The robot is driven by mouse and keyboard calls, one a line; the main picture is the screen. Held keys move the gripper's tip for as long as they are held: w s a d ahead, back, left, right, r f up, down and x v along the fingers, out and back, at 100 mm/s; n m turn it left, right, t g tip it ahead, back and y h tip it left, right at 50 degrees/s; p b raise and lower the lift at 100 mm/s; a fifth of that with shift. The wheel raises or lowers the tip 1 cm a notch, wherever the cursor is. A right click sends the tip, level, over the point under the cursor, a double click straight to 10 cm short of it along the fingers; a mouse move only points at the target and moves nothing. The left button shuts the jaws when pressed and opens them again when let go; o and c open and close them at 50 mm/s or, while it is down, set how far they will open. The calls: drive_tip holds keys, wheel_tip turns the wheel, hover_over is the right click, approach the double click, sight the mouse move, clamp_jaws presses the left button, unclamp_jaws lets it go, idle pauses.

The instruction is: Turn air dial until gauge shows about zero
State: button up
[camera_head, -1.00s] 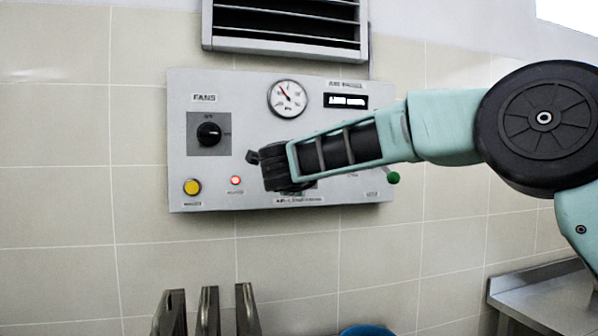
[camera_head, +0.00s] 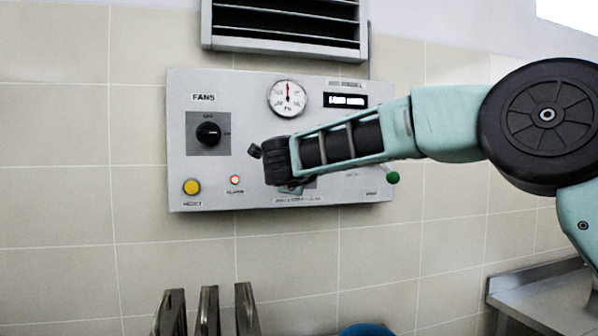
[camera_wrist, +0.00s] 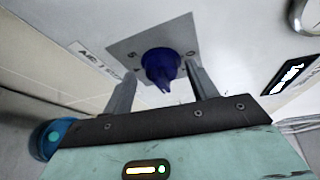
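The round white gauge (camera_head: 287,98) is at the top middle of the grey wall panel in the head view. Its thin red needle points almost straight up; the scale figures are too small to read surely. In the wrist view the blue air dial (camera_wrist: 161,65) sits on a square grey plate (camera_wrist: 190,42). My gripper (camera_wrist: 160,70) has one finger on each side of the dial, with the fingers apart and small gaps seeming to show beside it. Contact is not clear. In the head view my wrist hides the dial and fingertips.
The panel (camera_head: 250,85) also has a black fans knob (camera_head: 208,133), a yellow button (camera_head: 191,187), a lit red lamp (camera_head: 235,180), a green button (camera_head: 393,178) and a display (camera_head: 345,101). A vent (camera_head: 285,25) is above. Metal uprights (camera_head: 208,312) stand below.

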drive_tip(key=b+v, duration=0.4)
drive_tip(key=v, duration=1.3)
drive_tip(key=shift+s, duration=0.25)
